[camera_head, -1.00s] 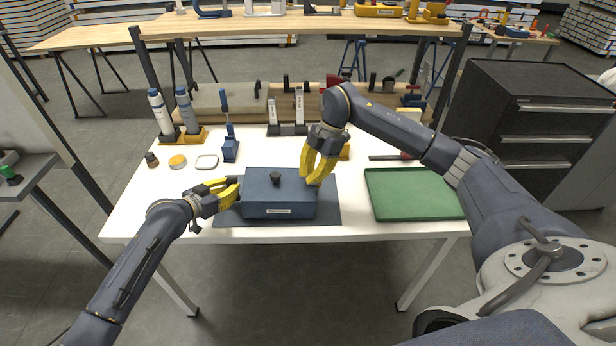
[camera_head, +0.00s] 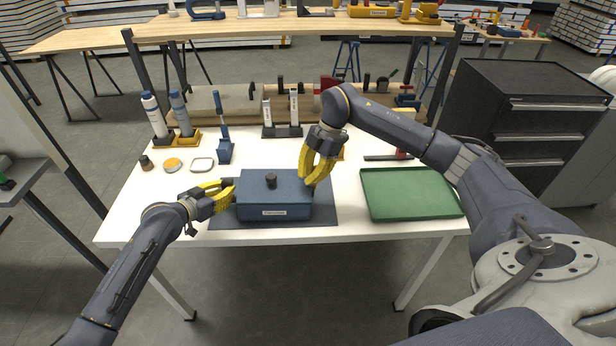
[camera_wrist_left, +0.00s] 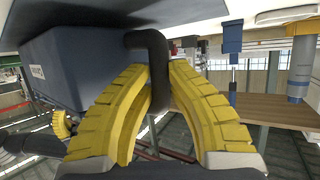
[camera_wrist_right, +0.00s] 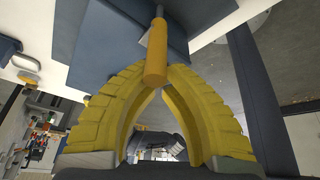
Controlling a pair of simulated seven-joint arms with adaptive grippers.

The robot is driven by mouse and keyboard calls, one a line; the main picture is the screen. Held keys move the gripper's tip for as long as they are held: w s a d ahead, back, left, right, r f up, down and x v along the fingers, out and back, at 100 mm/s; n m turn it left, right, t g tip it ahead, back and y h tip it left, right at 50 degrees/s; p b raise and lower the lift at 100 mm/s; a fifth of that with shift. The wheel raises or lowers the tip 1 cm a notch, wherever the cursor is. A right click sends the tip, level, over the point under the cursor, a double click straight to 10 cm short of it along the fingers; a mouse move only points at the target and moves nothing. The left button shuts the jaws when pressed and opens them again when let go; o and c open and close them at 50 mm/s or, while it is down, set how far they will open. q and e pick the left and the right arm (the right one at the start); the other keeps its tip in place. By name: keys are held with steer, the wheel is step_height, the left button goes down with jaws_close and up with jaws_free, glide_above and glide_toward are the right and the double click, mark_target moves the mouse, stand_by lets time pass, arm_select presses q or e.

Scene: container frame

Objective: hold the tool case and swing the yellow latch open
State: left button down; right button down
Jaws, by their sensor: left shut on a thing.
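The blue tool case (camera_head: 275,204) lies on a dark mat near the table's front edge, with a black knob (camera_head: 271,181) on its lid. In the left wrist view, my left gripper (camera_wrist_left: 158,72) is shut on the case's black side handle (camera_wrist_left: 150,42). My left gripper also shows at the case's left side in the head view (camera_head: 232,190). My right gripper (camera_head: 310,182) is at the case's right side. In the right wrist view, the yellow latch (camera_wrist_right: 156,52) sticks out toward its fingertips (camera_wrist_right: 156,80). I cannot tell whether they grip it.
A green tray (camera_head: 412,190) lies right of the case, with bare white table (camera_head: 348,200) between. Bottles (camera_head: 156,118), a blue clamp (camera_head: 224,145) and small round tins (camera_head: 173,164) stand at the back left. A black drawer cabinet (camera_head: 530,120) stands at the right.

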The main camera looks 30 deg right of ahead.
arm_select(q)
steer(key=shift+r, duration=0.15)
arm_select(e)
steer(key=shift+d, duration=0.15)
arm_select(q)
steer(key=shift+w, duration=0.1)
arm_select(e)
steer(key=shift+s+d+f+t+y, duration=0.15)
steer(key=shift+s+d+t+y, duration=0.2)
steer(key=shift+y, duration=0.35)
steer(key=d+y, duration=0.1)
steer(key=s+d+t+y, duration=0.1)
steer(key=y, duration=0.1)
steer(key=s+d+t+y, duration=0.1)
steer(key=d+y, duration=0.1)
steer(key=shift+d+f+n, duration=0.1)
steer(key=shift+f+n, duration=0.2)
steer(key=shift+f, duration=0.05)
steer(key=shift+w, duration=0.15)
steer(key=shift+w+a+f, duration=0.15)
steer(key=shift+w+a, duration=0.15)
steer(key=shift+a, duration=0.45)
